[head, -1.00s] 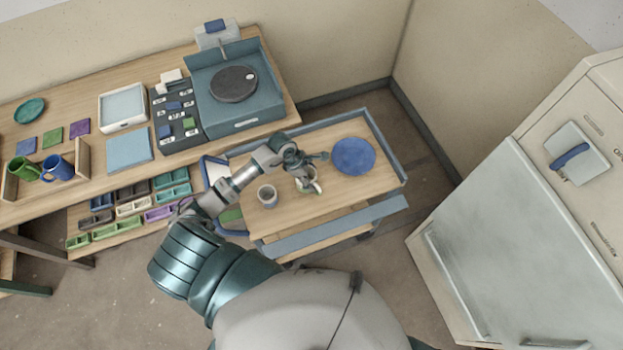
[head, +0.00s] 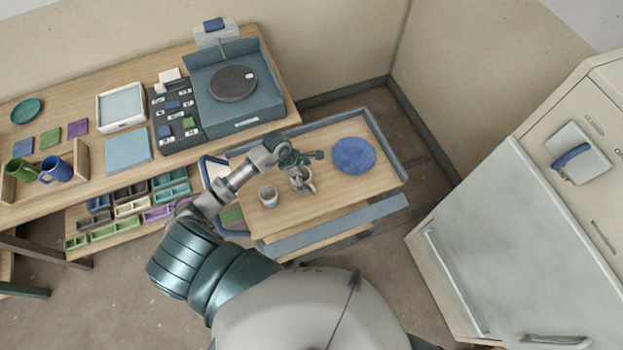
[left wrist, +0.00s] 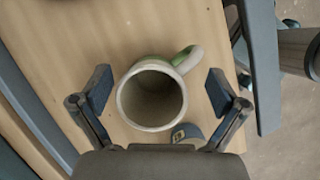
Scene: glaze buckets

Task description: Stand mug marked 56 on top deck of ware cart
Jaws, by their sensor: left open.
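A pale mug (head: 304,185) with some green on it stands on the top deck of the ware cart (head: 338,198). In the left wrist view the mug (left wrist: 151,98) is upright, mouth toward the camera, its handle at upper right. My left gripper (head: 303,163) is just above the mug and partly covers it in the head view. In the left wrist view the open fingers (left wrist: 160,90) are on either side of the mug, with gaps showing. I cannot read a 56 on it. My right gripper is not in view.
Raised blue rails edge the cart. A workbench (head: 80,105) with mugs and trays is at left, a large pale cabinet (head: 500,240) at right.

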